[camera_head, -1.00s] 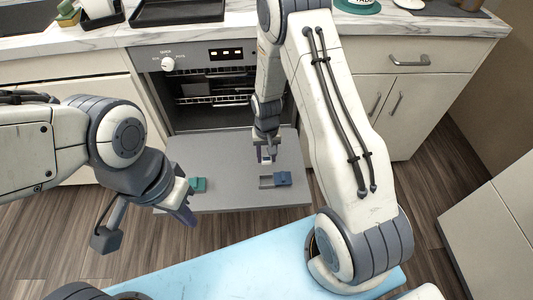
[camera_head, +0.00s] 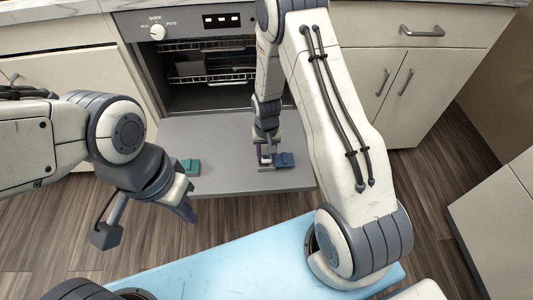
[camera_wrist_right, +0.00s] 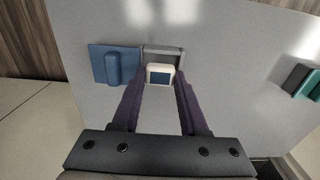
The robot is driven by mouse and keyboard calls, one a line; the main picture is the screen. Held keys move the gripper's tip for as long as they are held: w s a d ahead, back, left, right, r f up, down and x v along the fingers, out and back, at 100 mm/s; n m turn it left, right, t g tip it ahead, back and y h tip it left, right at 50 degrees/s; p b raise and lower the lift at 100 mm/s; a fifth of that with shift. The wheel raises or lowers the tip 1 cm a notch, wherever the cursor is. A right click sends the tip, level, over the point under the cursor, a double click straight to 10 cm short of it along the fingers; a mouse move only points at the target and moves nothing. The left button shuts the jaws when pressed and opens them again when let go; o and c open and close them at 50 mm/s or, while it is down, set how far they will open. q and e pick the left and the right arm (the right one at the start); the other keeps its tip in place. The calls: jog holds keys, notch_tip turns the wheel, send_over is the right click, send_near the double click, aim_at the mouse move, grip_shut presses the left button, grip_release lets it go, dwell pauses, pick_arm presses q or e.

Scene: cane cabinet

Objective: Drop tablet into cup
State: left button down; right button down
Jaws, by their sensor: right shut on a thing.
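My right gripper (camera_wrist_right: 161,82) is shut on a small white tablet with a dark blue face (camera_wrist_right: 159,74). The grey rectangular cup (camera_wrist_right: 163,49) is set in the lowered dishwasher door, and the tablet is at its opening. Whether the tablet is inside the rim or just above it, I cannot tell. The cup's blue lid (camera_wrist_right: 112,66) stands open beside it and also shows in the head view (camera_head: 285,160). In the head view my right gripper (camera_head: 265,160) covers most of the cup. My left gripper (camera_head: 186,209) hangs left of the door, seen side-on.
The grey dishwasher door (camera_head: 235,185) lies open, with a teal piece (camera_head: 190,167) on its left part. The racks (camera_head: 210,73) are inside the dishwasher. Cabinets stand on both sides, with wooden floor in front.

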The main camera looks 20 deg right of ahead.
dwell(0.8)
jog(key=shift+c, duration=1.8)
grip_release()
jog(key=shift+p, duration=0.3)
notch_tip(320, 180, up, 10)
jog(key=p, duration=0.8)
jog(key=shift+p, duration=0.4)
